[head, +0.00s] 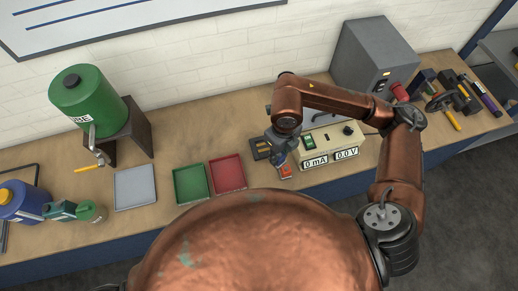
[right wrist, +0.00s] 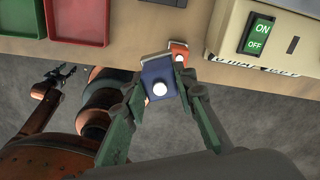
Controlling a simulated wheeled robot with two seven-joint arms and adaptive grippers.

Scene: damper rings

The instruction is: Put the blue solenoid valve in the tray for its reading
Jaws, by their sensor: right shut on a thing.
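The blue solenoid valve (right wrist: 158,84), a blue block with a white round spot, is between the fingers of my right gripper (right wrist: 155,92), which is shut on it. In the right wrist view it is near the table's front edge, beside a small orange block (right wrist: 179,50). In the head view my right gripper (head: 279,158) is in front of the meter box, and the orange block (head: 285,172) shows just below it. A green tray (head: 190,183), a red tray (head: 227,173) and a pale grey tray (head: 135,188) look empty. My left gripper (right wrist: 60,73) shows small and dark; its jaw state is unclear.
The meter box (head: 331,146) reads 0 mA and 0.0 V. A grey cabinet (head: 373,58) stands behind it, with several tools at the right. A green tank (head: 88,97) on a stand and a blue container (head: 20,202) are at the left. Bare table lies behind the trays.

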